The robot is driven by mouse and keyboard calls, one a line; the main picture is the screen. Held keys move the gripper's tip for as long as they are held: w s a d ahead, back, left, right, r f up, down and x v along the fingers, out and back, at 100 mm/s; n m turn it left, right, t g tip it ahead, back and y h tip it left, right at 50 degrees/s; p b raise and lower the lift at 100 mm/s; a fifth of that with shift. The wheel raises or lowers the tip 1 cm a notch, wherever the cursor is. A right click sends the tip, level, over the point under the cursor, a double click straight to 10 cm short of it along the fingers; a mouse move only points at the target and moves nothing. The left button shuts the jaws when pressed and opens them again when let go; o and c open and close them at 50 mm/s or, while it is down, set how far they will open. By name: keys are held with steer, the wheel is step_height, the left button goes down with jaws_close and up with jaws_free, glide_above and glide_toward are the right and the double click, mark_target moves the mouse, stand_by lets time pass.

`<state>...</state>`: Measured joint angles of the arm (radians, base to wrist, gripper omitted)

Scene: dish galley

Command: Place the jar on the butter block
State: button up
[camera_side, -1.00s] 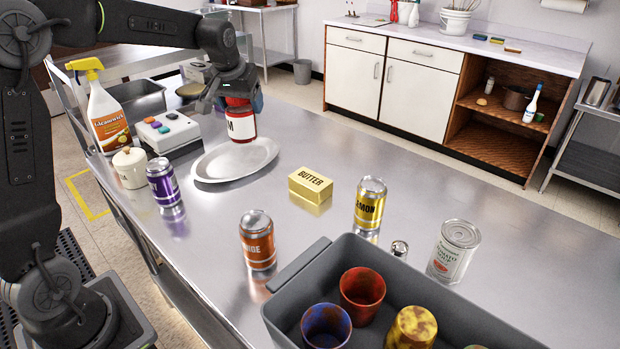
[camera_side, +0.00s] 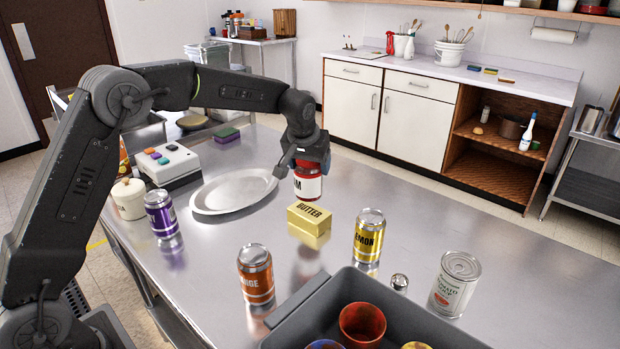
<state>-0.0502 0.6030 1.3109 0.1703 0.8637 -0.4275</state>
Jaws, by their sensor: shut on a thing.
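The jar (camera_side: 308,187) has a red lid and a white label with dark letters, partly covered by my gripper. My gripper (camera_side: 306,166) is shut on the jar near its lid and holds it upright. The butter block (camera_side: 309,217) is a yellow box marked BUTTER on the steel table. The jar's lower edge shows just above and behind the block's top in the side view. I cannot tell whether the two touch.
An empty oval plate (camera_side: 233,190) lies left of the block. A yellow can (camera_side: 369,236) stands to its right, an orange can (camera_side: 256,274) in front. A grey bin (camera_side: 290,313) with cups is at the front.

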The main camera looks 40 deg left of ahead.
mark_target(310, 178)
steer(key=shift+w+f, duration=0.1)
steer(key=shift+f, duration=1.85)
steer(key=shift+f, duration=0.2)
steer(key=o, duration=1.2)
